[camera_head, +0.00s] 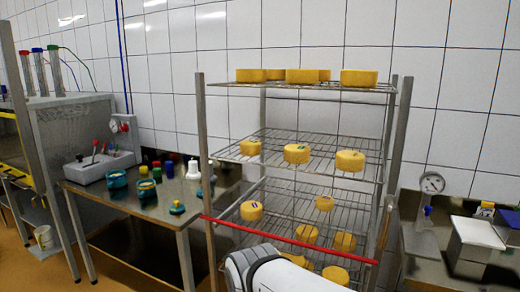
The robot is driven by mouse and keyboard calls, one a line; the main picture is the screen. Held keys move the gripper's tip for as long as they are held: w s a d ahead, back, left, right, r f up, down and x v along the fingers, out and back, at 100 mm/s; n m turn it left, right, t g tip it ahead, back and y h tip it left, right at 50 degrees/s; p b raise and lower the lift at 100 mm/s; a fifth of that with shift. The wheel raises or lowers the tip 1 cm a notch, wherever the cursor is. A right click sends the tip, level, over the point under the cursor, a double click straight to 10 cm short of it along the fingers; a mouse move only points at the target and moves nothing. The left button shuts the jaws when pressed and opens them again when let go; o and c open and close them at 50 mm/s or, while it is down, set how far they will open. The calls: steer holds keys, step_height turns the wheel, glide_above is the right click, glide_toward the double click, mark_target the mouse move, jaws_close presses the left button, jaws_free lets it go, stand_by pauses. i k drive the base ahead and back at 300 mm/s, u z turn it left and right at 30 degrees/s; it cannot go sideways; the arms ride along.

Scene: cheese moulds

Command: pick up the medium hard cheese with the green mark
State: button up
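Several yellow-orange cheese wheels sit on a wire rack (268,134). On its second shelf are a left cheese (250,148), a middle cheese (297,155) and a right cheese (350,162). The middle one seems to bear a small greenish mark, but it is too small to be sure. A cheese at the left of the third shelf (251,212) has a small dark mark whose colour I cannot tell. My white arm shows at the bottom, hiding part of the lower rack. My gripper is out of view.
A red bar (290,239) crosses the rack's front below the third shelf. Larger cheeses (359,78) lie on the top shelf. A steel table (150,209) with jars and bottles stands left of the rack. A dial gauge (432,183) stands on the right counter.

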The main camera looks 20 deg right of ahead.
mark_target(294, 154)
steer(key=z, duration=0.7)
steer(key=i, duration=1.05)
steer(key=z, duration=0.5)
steer(key=k, duration=0.85)
steer(key=z, duration=0.2)
steer(key=i, duration=0.85)
steer(key=u, duration=0.05)
